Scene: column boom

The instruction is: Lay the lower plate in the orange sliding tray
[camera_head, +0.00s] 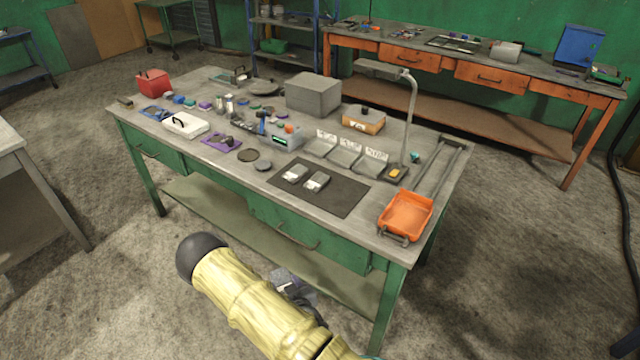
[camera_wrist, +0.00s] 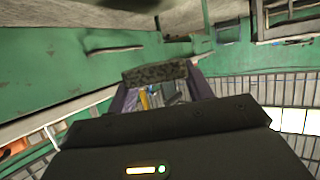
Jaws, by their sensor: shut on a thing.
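The orange sliding tray (camera_head: 406,214) is at the right front corner of the green workbench, with two rails running back from it. It looks empty. In the wrist view my gripper (camera_wrist: 158,88) is shut on a speckled dark grey-green piece (camera_wrist: 155,72), seen edge-on across the fingertips; I cannot tell for sure that it is the lower plate. In the head view my arm is in front of the bench, low and left of the tray, and the held piece cannot be made out.
A lamp (camera_head: 408,110) on a bent post stands behind the tray. Three labelled bins (camera_head: 343,158), a grey box (camera_head: 313,95) and a wooden box (camera_head: 363,120) stand on the bench. Its front edge and drawers face me. Open floor lies right of the bench.

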